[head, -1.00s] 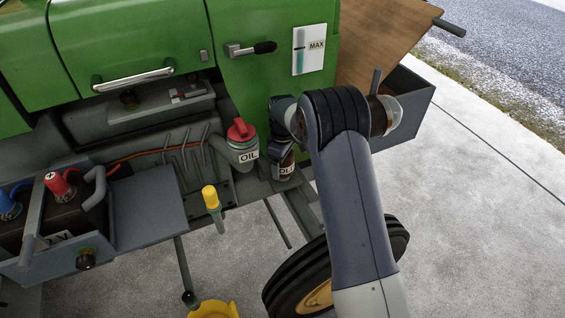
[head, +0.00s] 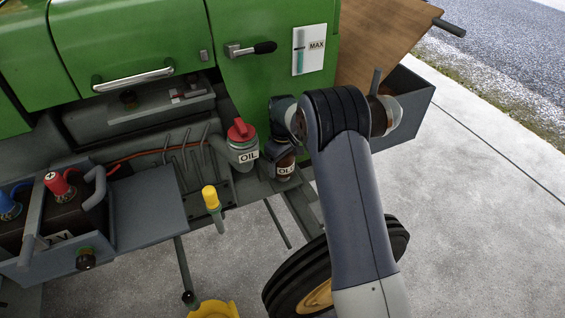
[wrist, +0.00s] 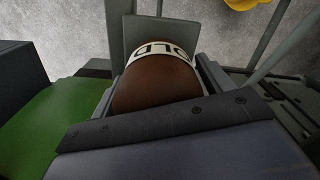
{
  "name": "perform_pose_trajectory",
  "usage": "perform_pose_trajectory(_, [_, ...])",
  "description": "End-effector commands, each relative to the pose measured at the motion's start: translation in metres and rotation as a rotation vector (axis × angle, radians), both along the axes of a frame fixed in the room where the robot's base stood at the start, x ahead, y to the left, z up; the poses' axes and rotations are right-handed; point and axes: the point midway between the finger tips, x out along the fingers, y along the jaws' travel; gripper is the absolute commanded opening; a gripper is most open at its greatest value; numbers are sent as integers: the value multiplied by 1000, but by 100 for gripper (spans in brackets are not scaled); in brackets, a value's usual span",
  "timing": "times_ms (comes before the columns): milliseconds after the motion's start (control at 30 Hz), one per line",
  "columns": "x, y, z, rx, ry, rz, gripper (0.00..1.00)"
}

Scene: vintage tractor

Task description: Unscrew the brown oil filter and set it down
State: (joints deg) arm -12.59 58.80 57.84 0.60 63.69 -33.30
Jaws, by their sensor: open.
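The brown oil filter (head: 286,160) stands below my wrist, beside the grey oil filler, with a white label partly reading "OLD". In the wrist view the filter (wrist: 155,90) is large, its brown body and label lying between the grey fingers of my gripper (wrist: 160,70). In the head view my gripper (head: 281,150) is at the filter, mostly hidden by my own wrist. The jaws are open around the filter; contact with its sides cannot be told. The filter's lower end and its seat are hidden.
The oil filler (head: 243,145) with a red cap is close on the left. A yellow-topped dipstick (head: 211,197) and a battery tray (head: 150,212) lie further left. A grey open box (head: 415,105) is at the right, near a wooden board (head: 380,35). A wheel (head: 285,285) is below.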

Motion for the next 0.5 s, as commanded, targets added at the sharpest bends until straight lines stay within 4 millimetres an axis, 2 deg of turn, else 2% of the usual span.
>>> perform_pose_trajectory(333, [0, 0, 0, 0, 0, -43, 75])
perform_pose_trajectory(500, [0, 0, 0, 0, 0, -153, 75])
